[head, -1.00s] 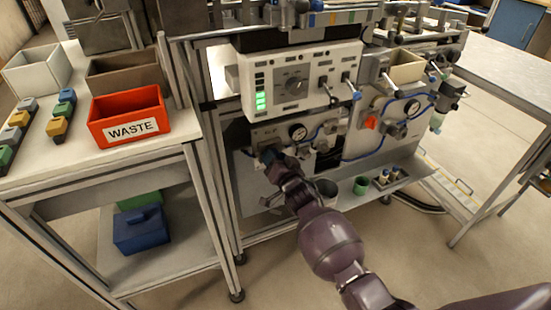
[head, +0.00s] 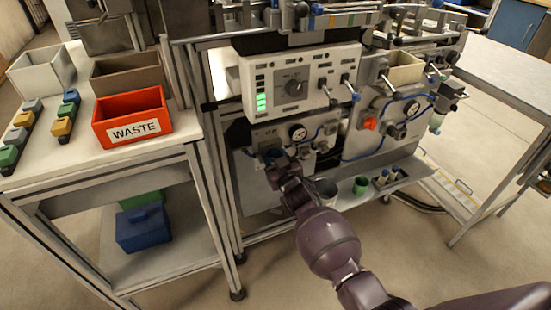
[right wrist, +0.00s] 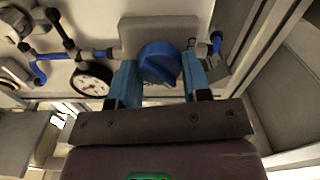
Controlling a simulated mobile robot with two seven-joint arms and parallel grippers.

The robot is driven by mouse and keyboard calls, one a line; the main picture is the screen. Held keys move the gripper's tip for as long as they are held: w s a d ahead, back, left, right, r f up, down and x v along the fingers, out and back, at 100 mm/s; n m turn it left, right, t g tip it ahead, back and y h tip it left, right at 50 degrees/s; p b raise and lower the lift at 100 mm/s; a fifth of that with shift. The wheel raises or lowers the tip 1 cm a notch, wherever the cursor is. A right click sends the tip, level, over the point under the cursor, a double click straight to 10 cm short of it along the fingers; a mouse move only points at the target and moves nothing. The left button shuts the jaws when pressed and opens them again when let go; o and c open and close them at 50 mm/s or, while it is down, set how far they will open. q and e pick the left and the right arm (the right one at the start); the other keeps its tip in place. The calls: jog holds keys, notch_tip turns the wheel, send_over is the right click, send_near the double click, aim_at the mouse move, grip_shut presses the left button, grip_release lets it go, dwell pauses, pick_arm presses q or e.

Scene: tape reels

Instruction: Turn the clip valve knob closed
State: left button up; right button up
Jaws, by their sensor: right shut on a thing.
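The clip valve knob is a round blue knob (right wrist: 159,63) on a grey block (right wrist: 150,30) in the right wrist view. My right gripper (right wrist: 160,78) has one blue finger on each side of the knob and is shut on it. In the head view my right gripper (head: 274,160) reaches the lower left panel (head: 268,136), left of a round gauge (head: 298,132). It hides the knob there. My left gripper does not show.
A gauge (right wrist: 92,80) and blue tubing (right wrist: 62,56) lie left of the knob in the right wrist view. A red WASTE bin (head: 131,117) stands on the left bench.

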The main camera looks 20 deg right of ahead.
jog(key=n, duration=0.3)
jog(key=shift+a+f+n, duration=0.1)
jog(key=shift+f+n, duration=0.05)
jog(key=shift+n, duration=0.25)
jog(key=n, duration=0.2)
jog(key=shift+n, duration=0.3)
pick_arm(q)
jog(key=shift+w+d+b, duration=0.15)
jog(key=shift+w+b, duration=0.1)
jog(key=shift+b, duration=0.1)
pick_arm(e)
jog(key=shift+n, duration=1.5)
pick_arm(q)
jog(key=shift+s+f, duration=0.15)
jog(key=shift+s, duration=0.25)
pick_arm(e)
jog(key=o, duration=0.9)
